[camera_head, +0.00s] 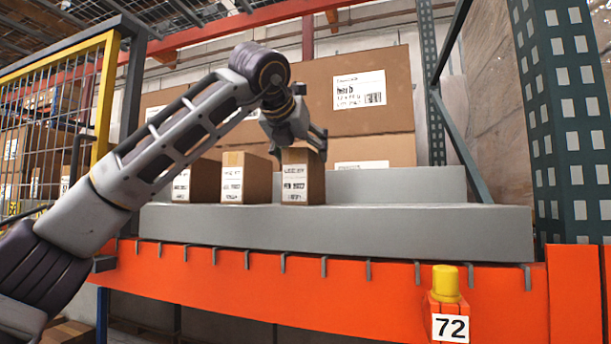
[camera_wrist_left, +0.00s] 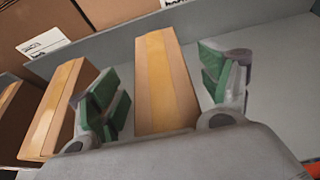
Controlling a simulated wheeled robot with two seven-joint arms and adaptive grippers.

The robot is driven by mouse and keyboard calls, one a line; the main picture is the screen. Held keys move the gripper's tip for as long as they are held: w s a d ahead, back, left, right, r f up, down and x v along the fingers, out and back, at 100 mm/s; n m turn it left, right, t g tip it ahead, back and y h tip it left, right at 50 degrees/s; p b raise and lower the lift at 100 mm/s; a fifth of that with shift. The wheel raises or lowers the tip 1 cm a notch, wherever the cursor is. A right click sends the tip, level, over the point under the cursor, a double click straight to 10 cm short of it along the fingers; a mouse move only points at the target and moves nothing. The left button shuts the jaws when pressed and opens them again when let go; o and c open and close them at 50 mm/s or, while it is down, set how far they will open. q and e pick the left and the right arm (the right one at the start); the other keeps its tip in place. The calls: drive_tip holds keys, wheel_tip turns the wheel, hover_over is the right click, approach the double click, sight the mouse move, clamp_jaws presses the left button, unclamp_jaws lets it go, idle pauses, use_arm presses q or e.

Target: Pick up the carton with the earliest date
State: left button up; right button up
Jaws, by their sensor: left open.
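Three small brown cartons with white printed labels stand in a row on a grey stepped shelf (camera_head: 400,226): the left carton (camera_head: 197,182), the middle carton (camera_head: 245,178) and the right carton (camera_head: 303,180). The label print is too small to read surely, dates included. My left gripper (camera_head: 303,146) is at the top of the right carton. In the left wrist view its open green-padded fingers (camera_wrist_left: 168,88) stand on either side of the right carton (camera_wrist_left: 164,85), with gaps visible. The middle carton (camera_wrist_left: 62,105) is beside the left finger. My right gripper is not in view.
Large brown boxes (camera_head: 395,130) with labels stand behind the shelf. An orange beam (camera_head: 350,279) runs along the front, with a yellow-topped marker (camera_head: 446,283) numbered 72. Rack uprights (camera_head: 568,110) stand at the right, a mesh fence (camera_head: 55,115) at the left. The shelf right of the cartons is clear.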

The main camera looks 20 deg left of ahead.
use_arm(q)
drive_tip(key=shift+w+f, duration=0.2)
drive_tip(key=shift+w, duration=0.15)
clamp_jaws()
idle(0.7)
drive_tip(key=shift+r, duration=0.3)
wheel_tip(320, 180, up, 10)
drive_tip(key=shift+f+p, duration=0.2)
drive_tip(key=shift+p, duration=0.25)
idle(0.3)
idle(0.5)
